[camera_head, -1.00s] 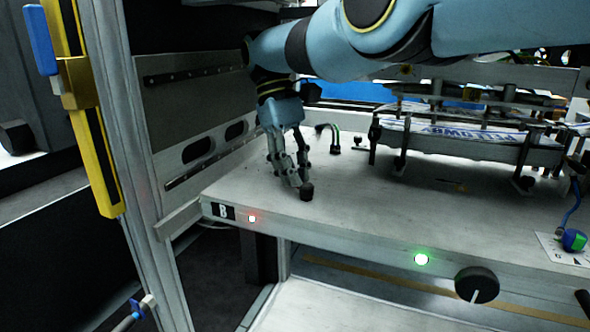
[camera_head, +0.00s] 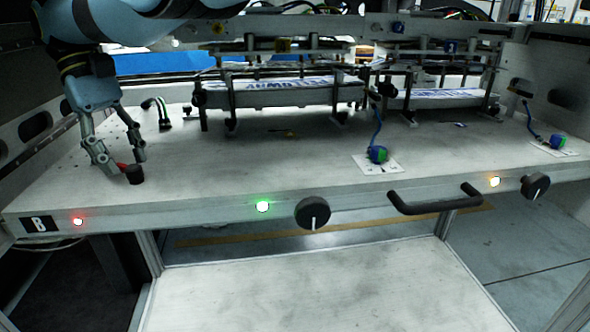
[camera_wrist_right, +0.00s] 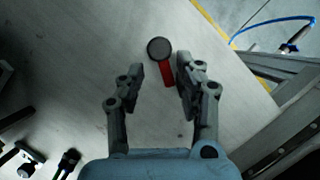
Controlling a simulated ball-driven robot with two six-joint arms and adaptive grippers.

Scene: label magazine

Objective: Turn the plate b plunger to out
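The plate B plunger is a short black knob (camera_head: 134,174) with a red part beside it, standing on the white plate near its front left corner. In the right wrist view the round black knob (camera_wrist_right: 159,48) lies just beyond the fingertips, and a red bar (camera_wrist_right: 167,75) runs from it back between the fingers. My right gripper (camera_head: 123,160) is open over the plunger. In its wrist view its fingers (camera_wrist_right: 160,72) stand apart, with the red bar nearer the right finger. Whether a finger touches it I cannot tell. My left gripper is not in view.
Further right are a green light (camera_head: 262,206), a black dial (camera_head: 313,213) and a black handle (camera_head: 436,201). Label magazines (camera_head: 285,95) stand behind. A bent black fitting (camera_head: 160,112) stands behind the gripper.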

